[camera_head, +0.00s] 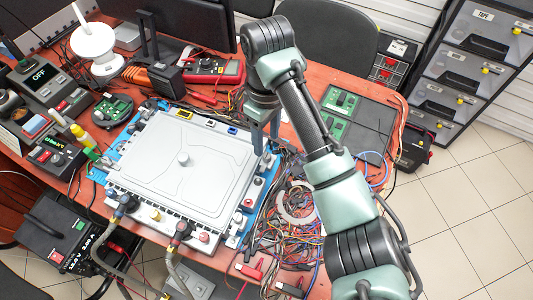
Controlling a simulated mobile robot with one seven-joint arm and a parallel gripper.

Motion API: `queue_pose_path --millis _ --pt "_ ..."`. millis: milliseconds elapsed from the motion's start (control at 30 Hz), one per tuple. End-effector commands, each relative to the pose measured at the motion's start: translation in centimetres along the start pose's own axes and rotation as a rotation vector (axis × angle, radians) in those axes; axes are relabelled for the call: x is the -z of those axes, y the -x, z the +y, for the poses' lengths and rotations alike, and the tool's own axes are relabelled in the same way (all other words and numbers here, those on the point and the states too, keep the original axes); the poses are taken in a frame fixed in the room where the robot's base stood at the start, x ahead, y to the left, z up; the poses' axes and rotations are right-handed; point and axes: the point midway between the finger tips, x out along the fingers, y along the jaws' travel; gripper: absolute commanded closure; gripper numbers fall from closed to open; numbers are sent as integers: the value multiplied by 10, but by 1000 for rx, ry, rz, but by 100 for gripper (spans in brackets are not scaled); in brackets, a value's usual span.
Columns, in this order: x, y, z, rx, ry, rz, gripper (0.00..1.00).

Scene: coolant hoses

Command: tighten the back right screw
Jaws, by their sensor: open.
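The back right screw cannot be made out; the fingers cover that corner. I cannot tell whether they touch anything. Small round fittings, among them a red one (247,203), line the unit's right edge. Hoses join fittings (182,230) along the front edge.
A tangle of coloured wires (290,225) lies right of the unit, under my arm. Green circuit boards (340,100) lie behind it on the right. A red multimeter (216,71) and a monitor stand at the back. Bench instruments (45,75) crowd the left.

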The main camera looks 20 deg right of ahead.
Motion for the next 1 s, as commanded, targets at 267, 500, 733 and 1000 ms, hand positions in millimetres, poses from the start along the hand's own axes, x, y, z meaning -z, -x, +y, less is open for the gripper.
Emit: queue_pose_path --millis 267,500,733,1000 --pt "0 -46 1 -2 -3 0 45" --pt "0 -59 1 -3 -2 1 45" --pt "0 -59 1 -3 -1 2 45" --pt "0 -59 1 -3 -1 2 94"
